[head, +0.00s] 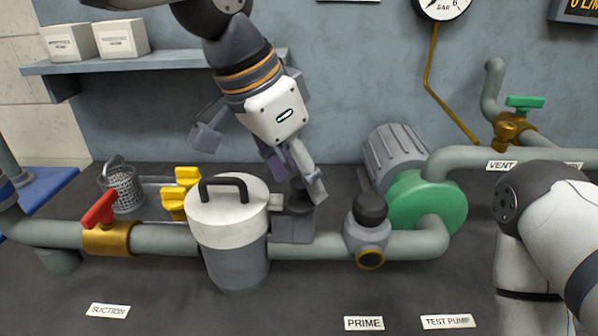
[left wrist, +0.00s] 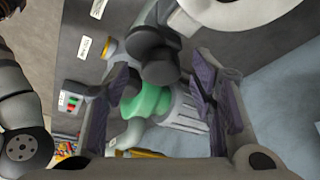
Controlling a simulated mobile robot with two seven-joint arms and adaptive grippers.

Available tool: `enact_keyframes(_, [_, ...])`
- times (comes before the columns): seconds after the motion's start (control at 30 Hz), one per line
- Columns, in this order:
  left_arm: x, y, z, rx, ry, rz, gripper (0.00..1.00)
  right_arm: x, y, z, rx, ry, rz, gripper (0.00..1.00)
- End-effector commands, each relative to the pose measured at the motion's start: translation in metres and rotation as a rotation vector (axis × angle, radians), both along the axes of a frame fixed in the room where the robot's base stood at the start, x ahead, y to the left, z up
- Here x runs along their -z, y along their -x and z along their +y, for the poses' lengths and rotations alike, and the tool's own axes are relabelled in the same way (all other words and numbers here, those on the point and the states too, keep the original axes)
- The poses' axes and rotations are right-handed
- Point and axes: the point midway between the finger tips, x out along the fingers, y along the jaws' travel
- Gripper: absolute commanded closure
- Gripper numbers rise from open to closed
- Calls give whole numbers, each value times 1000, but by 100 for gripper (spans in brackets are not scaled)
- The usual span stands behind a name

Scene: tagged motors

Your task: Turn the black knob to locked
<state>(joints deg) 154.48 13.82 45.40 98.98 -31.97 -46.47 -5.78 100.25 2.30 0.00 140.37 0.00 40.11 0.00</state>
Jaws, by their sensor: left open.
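The black knob (head: 299,203) sits low on a grey block beside the white-lidded strainer in the head view, partly hidden by my left gripper (head: 298,187). My gripper points down just above it, and one finger overlaps it from this angle. The left wrist view shows the dark knob (left wrist: 150,43) ahead of my left gripper (left wrist: 163,88), whose purple-padded fingers are apart with nothing held between them. Contact with the knob cannot be told. Its locked marking is not readable. My right gripper is outside the views.
The strainer (head: 228,235) stands left of the knob. A dark-topped prime valve (head: 369,210) and green pump (head: 428,205) stand to the right. A red-handled suction valve (head: 107,238) and yellow parts (head: 187,175) are at left. The front bench is clear apart from labels.

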Motion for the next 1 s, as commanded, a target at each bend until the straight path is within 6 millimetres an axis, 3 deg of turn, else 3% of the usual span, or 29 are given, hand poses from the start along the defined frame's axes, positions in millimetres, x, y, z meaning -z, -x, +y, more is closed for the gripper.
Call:
enact_keyframes(0.3, [5, -1, -2, -1, 1, -1, 49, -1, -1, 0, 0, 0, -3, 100])
enact_keyframes(0.5, [4, -1, -2, -1, 1, -1, 94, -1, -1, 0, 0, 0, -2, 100])
enact_keyframes(0.53, [4, -1, -2, -1, 1, -1, 97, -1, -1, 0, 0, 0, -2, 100])
enact_keyframes(1.0, [5, -2, -1, 108, 3, 1, 97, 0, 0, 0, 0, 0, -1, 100])
